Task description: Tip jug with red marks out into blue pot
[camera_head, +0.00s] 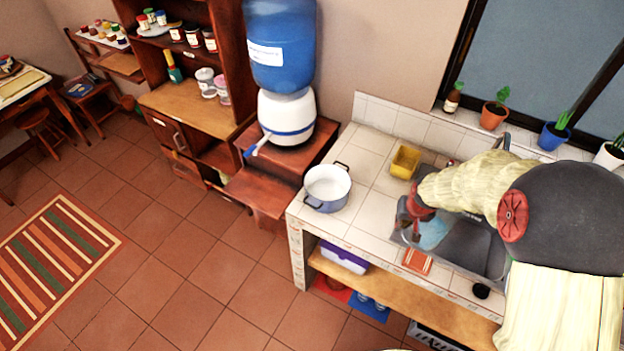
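The blue pot (316,206) stands at the left end of the white tiled counter, with a pale interior, blue outside and a handle on each side. It looks open and upright. My gripper (416,228) is over the left part of the sink, right of the pot and apart from it. A light blue, see-through object (433,236), perhaps the jug, is right beside my gripper at the sink. No red marks can be made out on it. My arm covers part of this area, and I cannot tell whether the fingers are closed on the object.
A yellow container (405,162) stands behind, near the wall. An orange-red sponge or cloth (417,261) lies at the sink's front edge. A blue water dispenser (283,45) stands left of the counter. The tiles between pot and sink (370,205) are clear.

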